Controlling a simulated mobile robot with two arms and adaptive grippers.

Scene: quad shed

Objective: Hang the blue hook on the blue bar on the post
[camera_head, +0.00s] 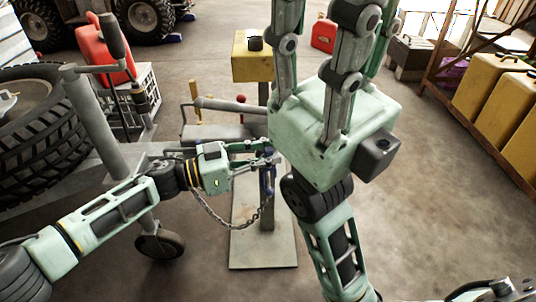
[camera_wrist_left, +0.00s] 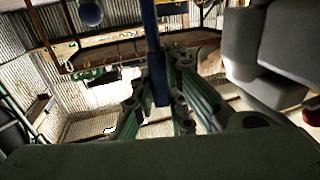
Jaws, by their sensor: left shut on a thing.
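My left gripper (camera_head: 268,155) reaches in from the left and is shut on the blue hook (camera_head: 268,181), in front of the post (camera_head: 264,96). In the left wrist view, the blue hook (camera_wrist_left: 152,45) stands as a dark blue upright piece between the two fingers. A chain (camera_head: 235,224) hangs in a loop from the hook's lower part back toward the left. I cannot make out the blue bar on the post; my right gripper covers part of that area. The right gripper's palm and fingers loom close to the head camera, pointing up, with the fingertips beyond the frame's top edge.
A yellow box (camera_head: 252,65) tops the post, whose flat base plate (camera_head: 262,250) lies on the floor. A large tyre (camera_head: 40,150), a grey tube frame and a red can (camera_head: 95,50) crowd the left. Yellow cans (camera_head: 483,85) stand on the right. Floor at right is clear.

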